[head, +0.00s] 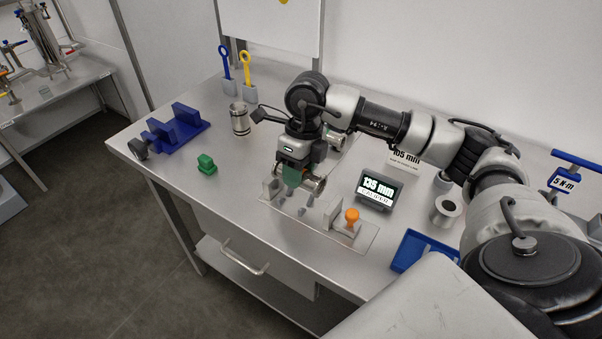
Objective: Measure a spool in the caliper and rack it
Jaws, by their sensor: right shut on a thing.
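My right gripper (300,182) comes down over the caliper and is shut on a metal spool (315,185), mostly hidden behind its fingers. The spool is between or just above the caliper's two grey jaws; I cannot tell if it touches them. The caliper's plate (361,239) lies on the bench, with an orange knob (351,216) at its right jaw. The display (379,187) reads 135 mm. Other metal spools stand at the left (240,120) and at the right (446,210); another (336,138) is partly hidden behind my arm. My left gripper is out of view.
Blue (225,64) and yellow (246,68) tools stand behind. A 105 mm sign (405,160) and a blue tray (411,245) are at right.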

